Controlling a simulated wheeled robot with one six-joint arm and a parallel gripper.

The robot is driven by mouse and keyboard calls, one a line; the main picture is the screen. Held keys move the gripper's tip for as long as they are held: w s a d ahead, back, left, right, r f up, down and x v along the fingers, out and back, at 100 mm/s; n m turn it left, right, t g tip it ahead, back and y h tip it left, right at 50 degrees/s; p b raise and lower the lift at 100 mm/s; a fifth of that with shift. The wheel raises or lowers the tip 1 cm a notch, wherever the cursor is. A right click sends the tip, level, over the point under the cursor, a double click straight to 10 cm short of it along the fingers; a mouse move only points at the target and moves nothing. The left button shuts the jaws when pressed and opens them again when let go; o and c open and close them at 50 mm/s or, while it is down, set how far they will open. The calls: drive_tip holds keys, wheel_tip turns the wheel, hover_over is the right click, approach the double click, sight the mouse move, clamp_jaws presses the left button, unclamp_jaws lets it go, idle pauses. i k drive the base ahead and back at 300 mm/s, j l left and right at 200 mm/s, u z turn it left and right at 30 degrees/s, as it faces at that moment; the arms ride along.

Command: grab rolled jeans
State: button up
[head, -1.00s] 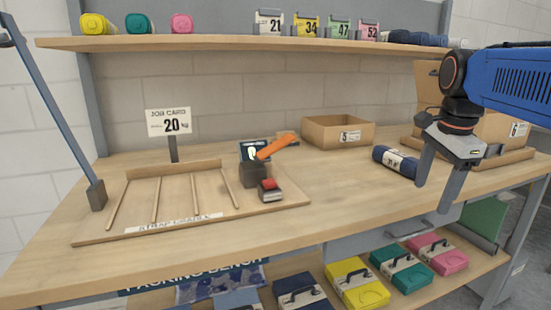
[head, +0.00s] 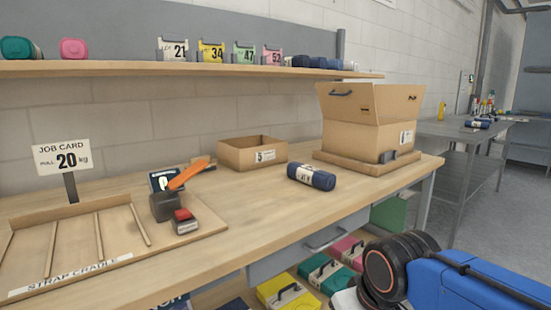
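The rolled jeans (head: 311,177) are a dark navy roll with a white paper band. They lie on the wooden bench top, right of the small open box and in front of the large carton. Only a pale edge of my gripper (head: 346,298) shows at the bottom of the picture, below the bench's front edge, next to my black wrist. Its fingers are out of the frame, so I cannot see whether it is open. The gripper is well apart from the roll, below it and nearer to me.
A small open box (head: 253,153) and a large open carton (head: 366,118) on a wooden tray stand at the back. A strap cradle (head: 75,238) and a grey holder with an orange handle (head: 188,174) are left. Bench top around the roll is clear. Another dark roll (head: 478,123) lies on a far table.

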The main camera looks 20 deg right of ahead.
sight(469, 123)
drive_tip(key=z, duration=1.8)
drive_tip(key=i+l+z, duration=0.25)
drive_tip(key=i, duration=0.7)
drive_tip(key=i+l+z, duration=0.15)
drive_tip(key=i+z, duration=0.15)
drive_tip(key=i, duration=2.35)
drive_tip(key=i+u, duration=0.1)
drive_tip(key=i, duration=1.55)
